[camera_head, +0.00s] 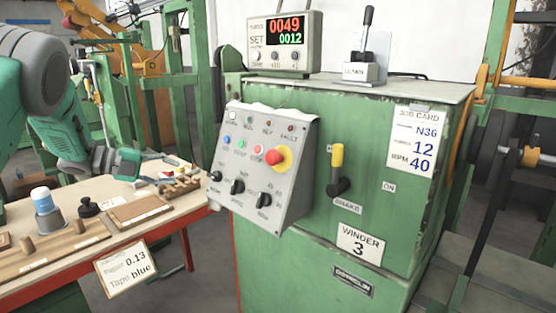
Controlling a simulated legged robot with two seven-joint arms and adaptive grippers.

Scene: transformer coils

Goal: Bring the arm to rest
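My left arm comes in from the left edge, with a large grey joint and teal links. Its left gripper (125,165) is above the far part of the workbench (85,191), left of the control panel (264,165). It is small and seen at an angle, so I cannot tell whether its fingers are open or shut. I see nothing clearly held in it. My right gripper is not in view.
A green winder cabinet (300,265) fills the middle and right. A counter box (284,43) and a lever (366,35) stand on top. A brake handle (337,168) sticks out in front.

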